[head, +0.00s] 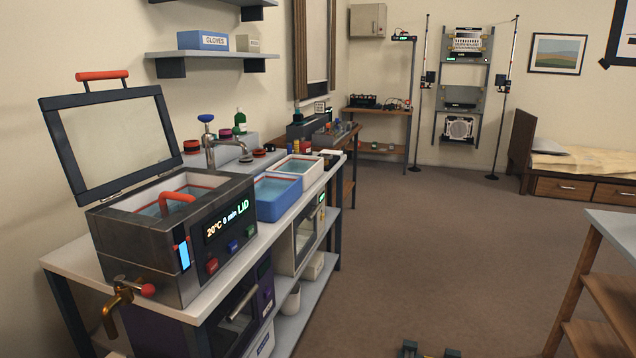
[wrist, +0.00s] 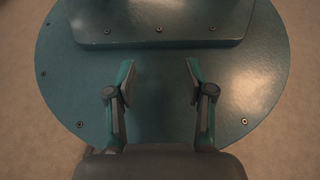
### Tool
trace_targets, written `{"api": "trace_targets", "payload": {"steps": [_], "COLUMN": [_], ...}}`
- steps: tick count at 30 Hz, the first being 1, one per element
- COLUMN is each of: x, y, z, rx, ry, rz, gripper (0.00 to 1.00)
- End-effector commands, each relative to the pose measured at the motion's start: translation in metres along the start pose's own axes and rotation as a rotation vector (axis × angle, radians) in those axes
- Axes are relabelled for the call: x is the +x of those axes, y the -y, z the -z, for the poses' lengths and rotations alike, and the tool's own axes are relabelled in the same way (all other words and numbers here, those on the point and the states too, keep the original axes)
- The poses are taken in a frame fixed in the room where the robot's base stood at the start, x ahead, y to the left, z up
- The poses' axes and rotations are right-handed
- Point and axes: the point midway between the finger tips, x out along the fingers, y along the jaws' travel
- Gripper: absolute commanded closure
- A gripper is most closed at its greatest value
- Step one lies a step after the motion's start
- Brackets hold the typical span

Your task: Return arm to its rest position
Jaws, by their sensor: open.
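My gripper (wrist: 158,82) is open and empty in the wrist view, its two fingers apart. Below it is a round teal plate with screws, which looks like my own base; a raised block sits at its far side. In the head view only dark tips at the bottom edge (head: 430,350) show, apparently my gripper's fingers. No object is between the fingers.
A bench (head: 75,262) on the left holds a metal bath (head: 140,250) with its lid raised, a blue tub (head: 278,205) and a white tub (head: 310,178). A table (head: 610,228) stands at the right. The floor (head: 430,250) between them is clear.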

Motion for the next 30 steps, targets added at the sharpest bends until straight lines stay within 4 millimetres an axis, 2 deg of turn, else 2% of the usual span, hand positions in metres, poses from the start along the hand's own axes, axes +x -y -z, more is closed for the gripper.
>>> {"api": "trace_targets", "payload": {"steps": [1, 8, 18, 24, 30], "x": [-0.009, -0.038, -0.096, -0.121, -0.13], "y": [0.0, 0.0, 0.001, 0.001, 0.001], "z": [-0.014, -0.04, -0.081, -0.094, -0.096], "rx": [0.001, 0.003, 0.008, 0.009, 0.01], "ry": [-0.02, -0.145, -0.373, -0.472, -0.515], "rz": [0.0, -0.001, -0.002, -0.002, -0.002], "gripper": [0.47, 0.47, 0.47, 0.47, 0.47]}}
